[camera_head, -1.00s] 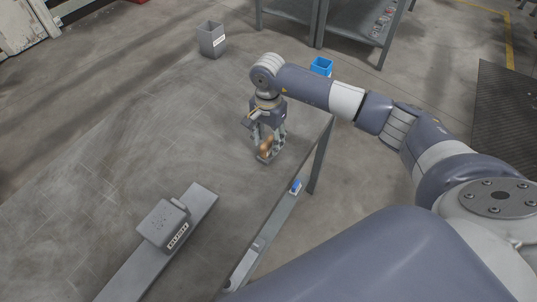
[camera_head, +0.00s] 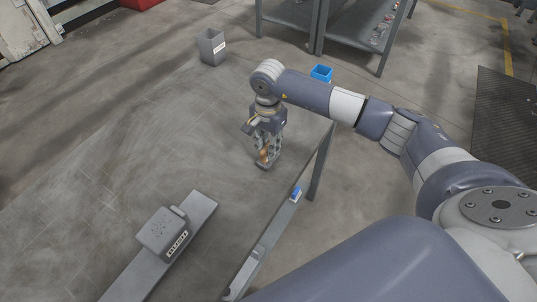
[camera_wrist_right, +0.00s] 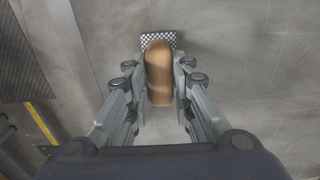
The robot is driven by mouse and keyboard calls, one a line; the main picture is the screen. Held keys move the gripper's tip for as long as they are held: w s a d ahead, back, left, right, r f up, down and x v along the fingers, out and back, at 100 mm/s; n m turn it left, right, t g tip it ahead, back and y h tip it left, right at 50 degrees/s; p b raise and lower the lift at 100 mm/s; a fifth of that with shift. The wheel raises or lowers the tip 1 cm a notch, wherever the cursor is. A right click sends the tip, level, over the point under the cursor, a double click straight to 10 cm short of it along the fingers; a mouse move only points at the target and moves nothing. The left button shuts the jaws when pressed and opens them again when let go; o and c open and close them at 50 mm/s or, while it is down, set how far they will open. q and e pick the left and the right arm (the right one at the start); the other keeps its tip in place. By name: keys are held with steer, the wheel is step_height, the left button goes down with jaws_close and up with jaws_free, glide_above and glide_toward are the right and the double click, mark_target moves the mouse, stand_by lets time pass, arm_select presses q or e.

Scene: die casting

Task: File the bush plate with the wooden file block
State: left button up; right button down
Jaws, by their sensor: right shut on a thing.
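My right gripper (camera_head: 266,156) is shut on the wooden file block. The block's brown wooden handle (camera_wrist_right: 158,75) lies between the fingers in the right wrist view, and its dark cross-hatched file face (camera_wrist_right: 148,41) shows beyond the fingertips. In the head view the gripper points down over the worn grey surface near its right edge; I cannot tell whether the file touches it. A grey block with a labelled front (camera_head: 164,232), likely the bush plate, sits on a raised grey bar (camera_head: 197,210) at lower left, well apart from the gripper. My left gripper is not in view.
A grey bin (camera_head: 211,46) stands at the back, and a blue bin (camera_head: 321,73) stands behind my right arm. Grey workbenches (camera_head: 350,35) stand at the back. A small blue item (camera_head: 296,193) is by the right edge. The surface between gripper and bar is clear.

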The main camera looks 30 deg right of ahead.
steer(key=shift+r+p, duration=1.15)
steer(key=shift+r, duration=1.35)
steer(key=shift+s+a+r+n, duration=0.15)
steer(key=shift+a+r+n, duration=0.1)
steer(key=shift+r+n, duration=0.1)
steer(key=s+a+r+n, duration=0.3)
steer(key=s+r+n, duration=0.2)
steer(key=s, duration=0.3)
steer(key=s+a+r+n, duration=0.3)
steer(key=s+r+n, duration=0.2)
steer(key=s+n, duration=0.1)
steer(key=shift+s+a+r+n, duration=0.15)
steer(key=shift+s+a+n, duration=0.2)
steer(key=shift+s, duration=0.55)
